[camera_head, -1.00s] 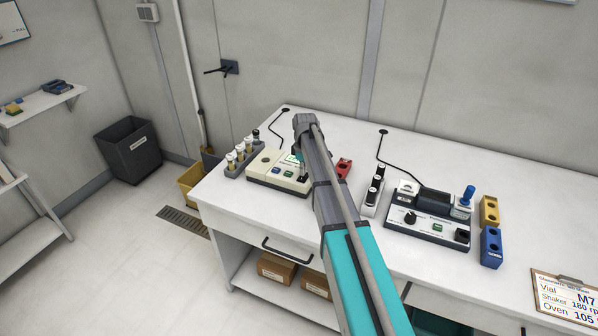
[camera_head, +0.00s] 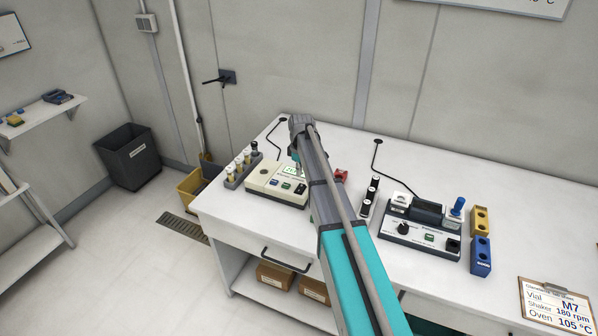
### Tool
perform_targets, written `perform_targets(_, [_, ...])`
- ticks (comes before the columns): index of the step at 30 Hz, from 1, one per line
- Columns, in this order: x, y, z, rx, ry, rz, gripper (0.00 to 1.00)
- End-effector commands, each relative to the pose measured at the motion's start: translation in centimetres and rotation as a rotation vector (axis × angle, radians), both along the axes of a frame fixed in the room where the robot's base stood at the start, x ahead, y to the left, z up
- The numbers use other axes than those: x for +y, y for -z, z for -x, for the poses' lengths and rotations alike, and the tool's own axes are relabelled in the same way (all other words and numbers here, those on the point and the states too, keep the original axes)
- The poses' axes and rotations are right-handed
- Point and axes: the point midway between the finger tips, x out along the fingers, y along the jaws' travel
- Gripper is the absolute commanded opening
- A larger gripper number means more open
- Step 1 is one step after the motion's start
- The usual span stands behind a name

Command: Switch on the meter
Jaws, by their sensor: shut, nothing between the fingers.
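The meter (camera_head: 262,187) is a cream box on the left part of the white bench. My gripper (camera_head: 298,170) is at the meter's right side, by the display, pointing down. It is shut and empty, and mostly hidden by my own arm. I cannot tell whether its tips touch the meter.
A grey rack of capped vials (camera_head: 241,168) stands left of the meter, and a red block (camera_head: 341,176) to its right. A second dark-and-white device (camera_head: 418,238), a black vial rack (camera_head: 369,198), yellow and blue blocks and a clipboard (camera_head: 555,303) occupy the right side.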

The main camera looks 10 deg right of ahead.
Motion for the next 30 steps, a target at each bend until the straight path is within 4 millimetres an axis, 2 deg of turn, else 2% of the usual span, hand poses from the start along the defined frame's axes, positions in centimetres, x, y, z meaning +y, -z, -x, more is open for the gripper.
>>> perform_targets(1, [0.0, -0.9, 0.1, 0.0, 0.0, 0.0, 0.0])
perform_targets(18, [0.4, -5.5, 0.5, 0.0, 0.0, 0.0, 0.0])
perform_targets(30, [0.6, -7.6, 0.7, 0.0, 0.0, 0.0, 0.0])
